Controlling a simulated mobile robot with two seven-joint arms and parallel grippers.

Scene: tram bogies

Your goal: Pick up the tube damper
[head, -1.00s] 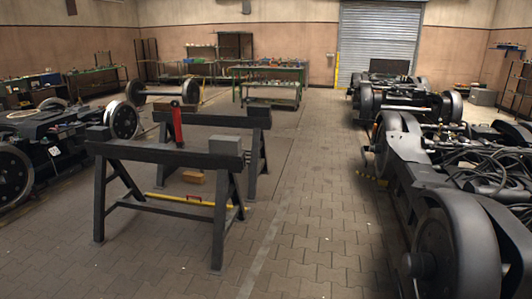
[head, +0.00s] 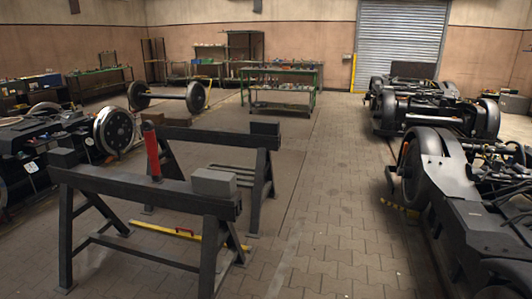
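A red cylinder with a dark top (head: 152,152), which looks like the tube damper, stands nearly upright at the front trestle (head: 120,184). Its lower end meets the beam's top edge. I cannot tell whether it rests on that beam or stands just behind it. A grey block (head: 214,183) sits on the right end of the same beam, and a dark block (head: 62,158) on the left end. Neither of my grippers is in view.
A second trestle (head: 220,136) stands just behind. A yellow bar (head: 165,229) lies on the floor under the trestles. Bogies stand on the left (head: 60,150) and right (head: 470,190). The paved floor (head: 335,220) between trestles and right bogies is clear.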

